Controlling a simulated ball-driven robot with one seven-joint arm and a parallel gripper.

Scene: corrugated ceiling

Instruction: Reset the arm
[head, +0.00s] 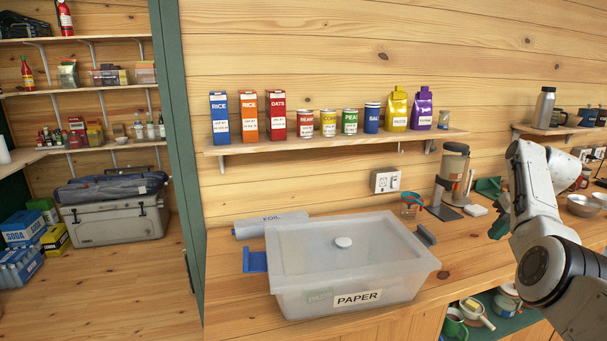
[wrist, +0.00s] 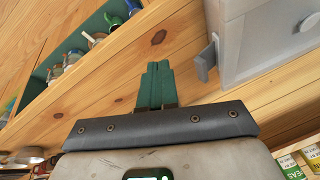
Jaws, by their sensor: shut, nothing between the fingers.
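My arm (head: 545,220) is at the right of the head view, bent beside the counter. My gripper (wrist: 158,66) shows in the wrist view with its green fingers pressed together and nothing between them. The fingers are over the bare wooden counter, apart from the translucent bin, which is at the upper right of that view. In the head view the gripper is partly hidden by my arm.
A lidded translucent bin (head: 350,262) labelled PAPER stands on the counter (head: 460,262), with a foil box (head: 272,224) behind it. A wall shelf (head: 335,143) above holds cartons and cans. A coffee machine (head: 452,178) stands near my arm.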

